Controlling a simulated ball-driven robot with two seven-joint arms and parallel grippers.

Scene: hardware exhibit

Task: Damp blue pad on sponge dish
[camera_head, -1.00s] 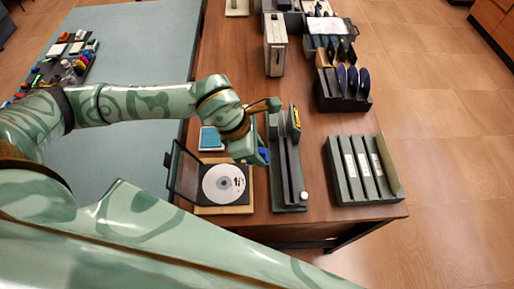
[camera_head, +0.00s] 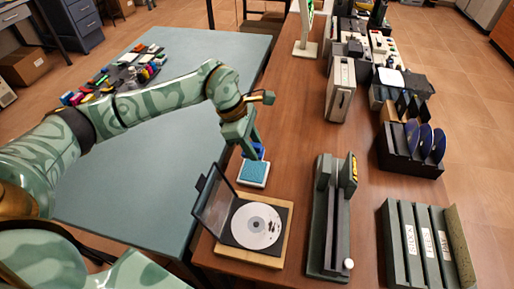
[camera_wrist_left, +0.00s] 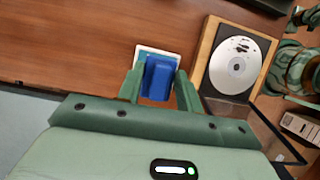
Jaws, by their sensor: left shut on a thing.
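The blue pad (camera_head: 259,151) is between the fingers of my left gripper (camera_head: 246,145), which is shut on it. The sponge dish (camera_head: 252,183) is white with a teal sponge, on the table's left edge. In the head view the pad is at the dish's far side, partly behind the gripper; I cannot tell whether it touches the sponge. In the left wrist view the pad (camera_wrist_left: 158,80) covers most of the dish (camera_wrist_left: 145,50) between the fingertips of my left gripper (camera_wrist_left: 160,76). My right gripper is not in view.
An open disc case with a white disc (camera_head: 256,226) lies on a wooden board in front of the dish. A long dark device (camera_head: 331,225) and a slotted labelled rack (camera_head: 412,240) stand to the right. Wooden table (camera_head: 290,125) beyond the dish is clear.

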